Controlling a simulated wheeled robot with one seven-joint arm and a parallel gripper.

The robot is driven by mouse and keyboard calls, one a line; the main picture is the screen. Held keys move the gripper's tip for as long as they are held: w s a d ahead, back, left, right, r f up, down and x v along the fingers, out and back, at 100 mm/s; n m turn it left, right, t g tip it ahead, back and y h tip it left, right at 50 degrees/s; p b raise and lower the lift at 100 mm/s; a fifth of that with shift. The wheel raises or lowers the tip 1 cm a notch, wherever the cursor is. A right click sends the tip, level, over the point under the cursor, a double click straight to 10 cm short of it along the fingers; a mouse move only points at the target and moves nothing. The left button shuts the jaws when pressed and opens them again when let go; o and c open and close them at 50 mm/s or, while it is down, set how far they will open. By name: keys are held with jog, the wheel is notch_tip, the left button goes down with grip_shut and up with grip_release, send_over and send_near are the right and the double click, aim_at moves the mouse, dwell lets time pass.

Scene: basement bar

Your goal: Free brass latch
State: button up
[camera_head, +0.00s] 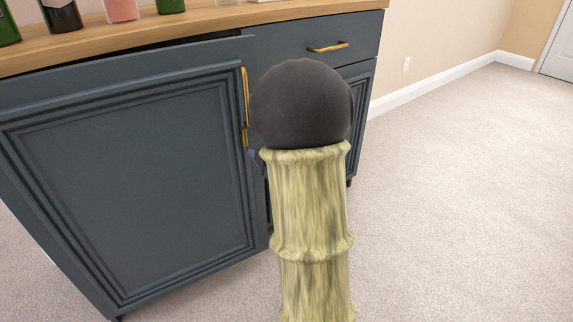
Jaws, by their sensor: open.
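A long upright brass piece (245,97) is on the right edge of the dark blue cabinet door (135,165). More brass (244,138) shows just below it; I cannot tell if it is the same piece or which part is the latch. A dark gap shows along the door's top right, so the door looks slightly ajar. My arm, with a dark round joint and a yellowish link, stands in front of the cabinet, just right of the brass. My gripper is not clearly seen. A small purplish bit at the joint's lower left cannot be identified.
The cabinet's wooden top (200,22) holds a pink bottle (121,9) and several dark or green ones. A drawer with a brass handle (327,47) is at upper right, above another door (359,95) partly hidden by my arm. Carpet (460,200) is clear at right.

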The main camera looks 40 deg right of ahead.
jog(key=s+b, duration=0.4)
jog(key=s, duration=0.7)
jog(key=shift+s+d, duration=0.25)
jog(key=shift+s, duration=0.15)
dwell(0.8)
jog(key=shift+f, duration=0.1)
jog(key=shift+s+b, duration=0.1)
jog(key=shift+b, duration=0.2)
